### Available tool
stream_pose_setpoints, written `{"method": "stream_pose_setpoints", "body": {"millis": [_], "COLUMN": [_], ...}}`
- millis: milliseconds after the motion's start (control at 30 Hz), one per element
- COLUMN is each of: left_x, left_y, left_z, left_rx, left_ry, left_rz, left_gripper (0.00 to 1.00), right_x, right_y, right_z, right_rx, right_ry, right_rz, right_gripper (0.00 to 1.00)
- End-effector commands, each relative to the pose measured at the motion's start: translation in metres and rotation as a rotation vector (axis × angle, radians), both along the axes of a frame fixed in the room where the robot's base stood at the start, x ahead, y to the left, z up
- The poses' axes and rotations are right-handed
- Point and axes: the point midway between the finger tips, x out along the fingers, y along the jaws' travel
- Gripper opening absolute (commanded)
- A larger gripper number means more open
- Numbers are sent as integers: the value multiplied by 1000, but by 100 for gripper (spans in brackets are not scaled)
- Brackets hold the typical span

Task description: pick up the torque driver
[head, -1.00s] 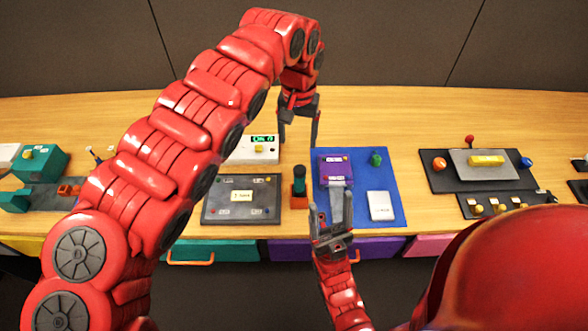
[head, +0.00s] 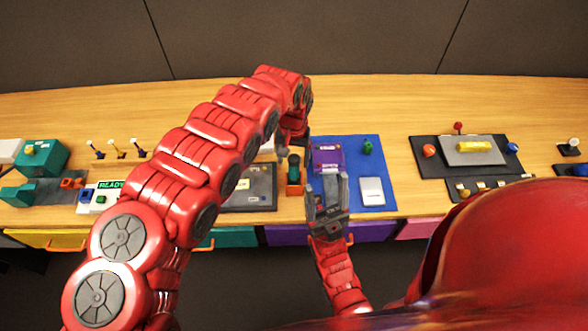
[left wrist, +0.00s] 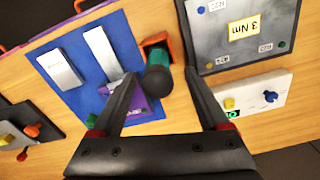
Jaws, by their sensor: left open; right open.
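The torque driver, with a dark teal-green handle (head: 293,164), stands upright in an orange holder (head: 295,188) between the grey panel and the blue mat. In the left wrist view the driver (left wrist: 158,74) shows between the two fingers, beside the orange holder (left wrist: 154,42). My left gripper (head: 294,146) is open just above and behind the driver, partly hidden by its own arm. I cannot tell whether its fingers touch the driver. My right gripper (head: 327,177) is open and empty, over the front of the blue mat.
The blue mat (head: 350,198) bears a purple box (head: 328,158), a green knob (head: 367,147) and a white block (head: 372,191). The grey 3 Nm panel (left wrist: 245,28) lies beside the holder. A dark panel with coloured knobs (head: 430,166) stands right. Wood between mat and dark panel is clear.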

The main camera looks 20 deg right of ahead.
Motion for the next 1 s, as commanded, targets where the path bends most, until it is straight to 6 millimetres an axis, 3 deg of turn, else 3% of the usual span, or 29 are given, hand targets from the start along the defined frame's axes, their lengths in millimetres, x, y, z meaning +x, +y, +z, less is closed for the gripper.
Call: {"method": "stream_pose_setpoints", "body": {"millis": [200, 400, 767, 1000], "left_x": [-4, -3, -2, -2], "left_y": [-3, -2, -2, -2], "left_z": [-20, -41, -45, -45], "left_rx": [0, 1, 1, 1], "left_ry": [4, 3, 0, 0], "left_rz": [-1, -1, 0, 1], "left_gripper": [78, 78, 78, 35], "right_x": [0, 0, 0, 0], "right_y": [0, 0, 0, 0], "right_z": [20, 22, 22, 22], "right_rx": [0, 0, 0, 0], "right_ry": [0, 0, 0, 0], "right_rz": [0, 0, 0, 0], "right_gripper": [67, 67, 67, 67]}}
